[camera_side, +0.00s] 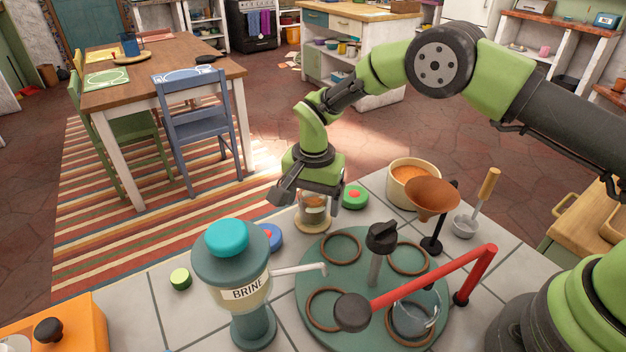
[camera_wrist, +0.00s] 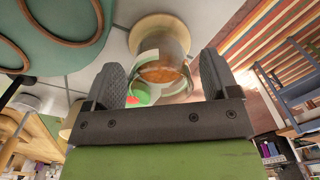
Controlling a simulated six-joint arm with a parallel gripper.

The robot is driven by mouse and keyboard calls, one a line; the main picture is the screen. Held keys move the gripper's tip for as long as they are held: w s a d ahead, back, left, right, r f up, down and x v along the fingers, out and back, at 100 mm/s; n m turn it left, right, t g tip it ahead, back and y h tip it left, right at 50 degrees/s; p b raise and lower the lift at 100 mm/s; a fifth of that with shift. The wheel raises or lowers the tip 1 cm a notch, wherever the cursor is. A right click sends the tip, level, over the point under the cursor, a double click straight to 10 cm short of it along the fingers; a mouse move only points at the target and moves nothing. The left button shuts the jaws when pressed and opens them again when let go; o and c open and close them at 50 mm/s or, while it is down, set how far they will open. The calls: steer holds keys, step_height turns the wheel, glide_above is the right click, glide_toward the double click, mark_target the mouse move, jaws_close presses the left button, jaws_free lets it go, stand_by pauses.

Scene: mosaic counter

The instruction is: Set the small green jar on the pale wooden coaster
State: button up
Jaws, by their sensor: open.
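A small glass jar (camera_side: 312,212) with orange contents stands upright on the pale round wooden coaster (camera_side: 313,227), at the counter's far edge. In the wrist view the jar (camera_wrist: 162,68) shows a pale green rim, and the coaster (camera_wrist: 160,22) is partly hidden behind it. My gripper (camera_side: 306,200) is open and just above the jar. In the wrist view its fingers (camera_wrist: 160,68) are on either side of the jar, with gaps showing on both sides. The side view partly hides the jar's top behind my gripper.
A round green turntable (camera_side: 308,272) with brown rings and a red arm (camera_side: 435,275) stands close in front. A BRINE dispenser (camera_side: 233,270) is at left. A green-and-red disc (camera_side: 354,197), blue disc (camera_side: 271,236), small green piece (camera_side: 181,278) and cream pot (camera_side: 413,180) are nearby.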

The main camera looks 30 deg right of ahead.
step_height(320, 180, up, 20)
steer(key=s+d+f+n+t, duration=0.1)
steer(key=s+d, duration=0.1)
steer(key=s, duration=0.1)
steer(key=s+d+r+n+t+y, duration=0.15)
steer(key=s+d+r, duration=0.25)
steer(key=s+r, duration=0.4)
steer(key=s+d+n+t, duration=0.3)
steer(key=s+n+t, duration=0.1)
steer(key=s, duration=1.1)
steer(key=shift+s+r, duration=0.15)
steer(key=shift+r, duration=0.3)
